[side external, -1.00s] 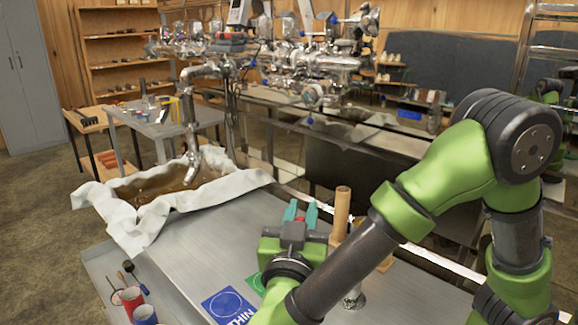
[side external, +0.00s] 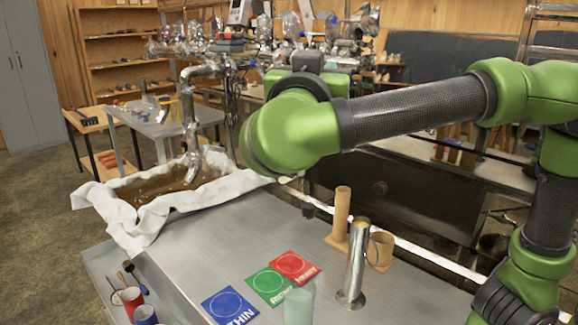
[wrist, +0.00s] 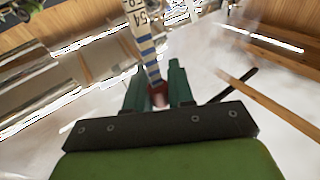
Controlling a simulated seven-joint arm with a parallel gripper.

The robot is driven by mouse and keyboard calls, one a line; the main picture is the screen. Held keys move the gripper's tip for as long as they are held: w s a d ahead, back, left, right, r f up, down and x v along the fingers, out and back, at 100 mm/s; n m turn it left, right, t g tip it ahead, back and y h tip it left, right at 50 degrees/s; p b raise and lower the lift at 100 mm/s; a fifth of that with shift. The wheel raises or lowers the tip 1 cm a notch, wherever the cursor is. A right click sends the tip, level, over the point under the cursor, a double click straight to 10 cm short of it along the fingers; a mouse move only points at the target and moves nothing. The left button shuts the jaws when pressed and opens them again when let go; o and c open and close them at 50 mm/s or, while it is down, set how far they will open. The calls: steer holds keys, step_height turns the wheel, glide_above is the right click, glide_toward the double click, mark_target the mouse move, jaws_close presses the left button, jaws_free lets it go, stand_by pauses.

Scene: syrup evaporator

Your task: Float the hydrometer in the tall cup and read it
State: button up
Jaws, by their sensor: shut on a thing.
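The hydrometer (wrist: 146,45), a pale stem with blue bands and printed numbers, stands between the green fingers of my gripper (wrist: 157,86) in the wrist view. My gripper is shut on it, with a red part between the fingers. In the side view my gripper and the hydrometer are hidden behind my arm, which is raised over the back of the bench. The tall cup (side external: 354,268), a shiny metal cylinder, stands upright on the steel bench at the right. Its inside cannot be seen.
Blue (side external: 229,307), green (side external: 270,286) and red (side external: 296,266) cards lie left of the cup. A translucent cup (side external: 298,305) stands in front. A wooden tube (side external: 341,213) and wooden ring holder (side external: 380,250) stand behind the cup. A cloth-edged syrup pan (side external: 150,185) is at left.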

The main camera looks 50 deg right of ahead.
steer(key=s+d+f, duration=0.2)
steer(key=s+d, duration=0.1)
steer(key=d, duration=1.2)
step_height(320, 180, down, 19)
steer(key=w+a+n+t, duration=0.1)
steer(key=shift+w+y, duration=0.15)
steer(key=shift+y, duration=0.15)
stand_by(1.0)
steer(key=shift+f, duration=0.1)
steer(key=o, duration=0.9)
